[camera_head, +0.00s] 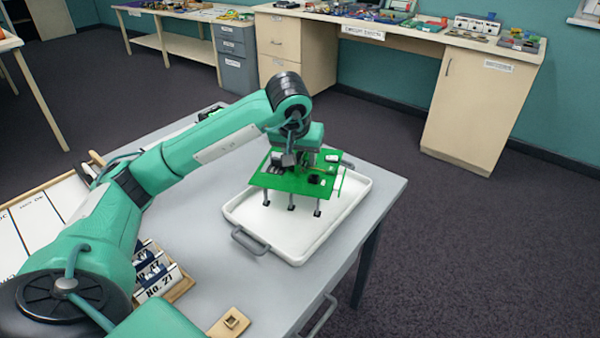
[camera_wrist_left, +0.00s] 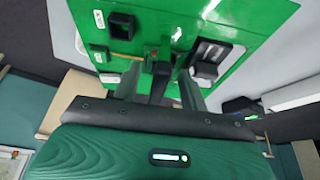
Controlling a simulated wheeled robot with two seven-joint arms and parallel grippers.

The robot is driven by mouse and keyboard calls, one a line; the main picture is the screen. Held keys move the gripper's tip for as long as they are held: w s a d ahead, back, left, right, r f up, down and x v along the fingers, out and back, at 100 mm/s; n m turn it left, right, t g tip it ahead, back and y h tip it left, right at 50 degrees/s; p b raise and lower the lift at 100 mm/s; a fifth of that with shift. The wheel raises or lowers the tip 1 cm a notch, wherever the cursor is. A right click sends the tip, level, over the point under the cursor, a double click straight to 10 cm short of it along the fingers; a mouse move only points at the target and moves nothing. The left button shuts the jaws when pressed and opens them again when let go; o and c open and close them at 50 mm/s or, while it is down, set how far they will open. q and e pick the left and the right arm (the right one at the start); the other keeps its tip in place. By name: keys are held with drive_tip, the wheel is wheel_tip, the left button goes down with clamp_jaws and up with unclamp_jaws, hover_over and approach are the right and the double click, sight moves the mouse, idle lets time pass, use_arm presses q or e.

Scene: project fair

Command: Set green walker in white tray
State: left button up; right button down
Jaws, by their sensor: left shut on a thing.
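The green walker (camera_head: 283,183) is a flat green board with dark parts on top and thin grey legs with black feet. It is over the white tray (camera_head: 240,215) in the head view; I cannot tell whether its feet touch the tray floor. My left gripper (camera_head: 297,160) comes down from above and is shut on the walker's top. In the left wrist view the green board (camera_wrist_left: 215,25) fills the upper middle and the left gripper's fingers (camera_wrist_left: 160,85) grip a part at its centre. My right gripper is not in view.
The tray, with a dark handle (camera_head: 250,241), stands on a grey table (camera_head: 205,275). The table right of the tray is clear.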

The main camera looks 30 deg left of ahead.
sight(300, 171)
use_arm(q)
drive_tip(key=shift+f, duration=2.25)
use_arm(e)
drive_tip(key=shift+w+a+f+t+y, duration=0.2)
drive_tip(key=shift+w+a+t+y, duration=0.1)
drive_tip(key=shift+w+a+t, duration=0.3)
use_arm(q)
drive_tip(key=shift+b, duration=0.3)
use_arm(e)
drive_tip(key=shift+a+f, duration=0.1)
use_arm(q)
drive_tip(key=o, duration=1.1)
drive_tip(key=shift+f, duration=0.1)
